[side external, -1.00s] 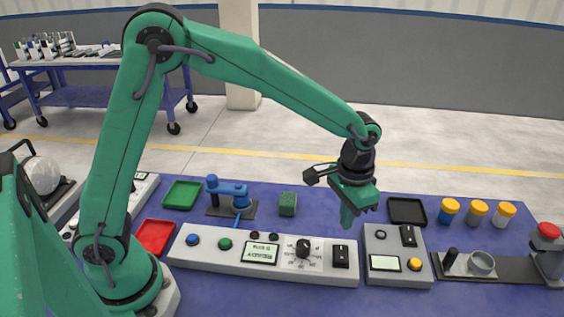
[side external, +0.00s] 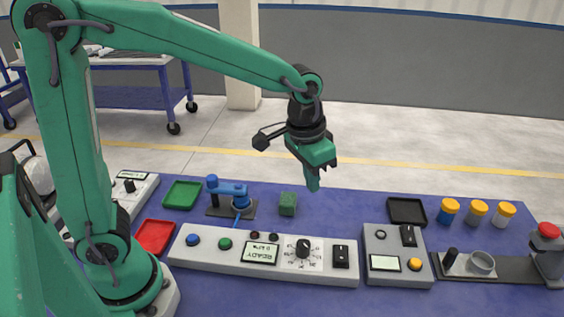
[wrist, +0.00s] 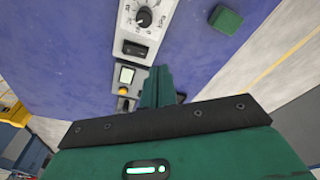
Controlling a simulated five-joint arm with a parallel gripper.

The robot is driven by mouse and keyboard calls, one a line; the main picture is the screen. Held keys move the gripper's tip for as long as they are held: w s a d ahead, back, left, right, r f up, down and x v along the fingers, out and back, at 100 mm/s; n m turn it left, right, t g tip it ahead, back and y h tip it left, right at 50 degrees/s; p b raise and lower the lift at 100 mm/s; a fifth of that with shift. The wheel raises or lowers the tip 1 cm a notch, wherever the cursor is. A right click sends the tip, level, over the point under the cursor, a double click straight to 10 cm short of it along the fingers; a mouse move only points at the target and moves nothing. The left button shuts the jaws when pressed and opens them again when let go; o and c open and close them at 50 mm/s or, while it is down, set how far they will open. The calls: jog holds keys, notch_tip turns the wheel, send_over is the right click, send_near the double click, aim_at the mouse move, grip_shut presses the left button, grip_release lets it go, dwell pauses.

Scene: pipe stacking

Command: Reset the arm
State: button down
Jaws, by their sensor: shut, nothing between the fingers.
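My gripper (side external: 313,183) is shut and empty. In the side external view it hangs fingers down, raised above the blue table near its back edge, to the right of a green block. In the wrist view the shut green fingers of my gripper (wrist: 157,90) point over the table. My green arm is bent, with its upper part nearly upright at the left. No object is between the fingers.
The green block (side external: 288,204) also shows in the wrist view (wrist: 226,20). A blue fixture (side external: 232,190), green tray (side external: 182,195), red tray (side external: 154,237), black tray (side external: 407,211), long control panel (side external: 218,256) and several orange-capped jars (side external: 478,212) stand on the table (side external: 350,208).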

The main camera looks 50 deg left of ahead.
jog(key=s+a+r+n+t, duration=0.1)
jog(key=s+a+r+t, duration=0.1)
jog(key=s+a, duration=0.3)
jog(key=s+a+r+n+t, duration=0.1)
jog(key=s+a+r, duration=0.2)
jog(key=s, duration=0.7)
jog(key=shift+a+t, duration=0.4)
jog(key=shift+a, duration=0.75)
jog(key=shift+r, duration=0.1)
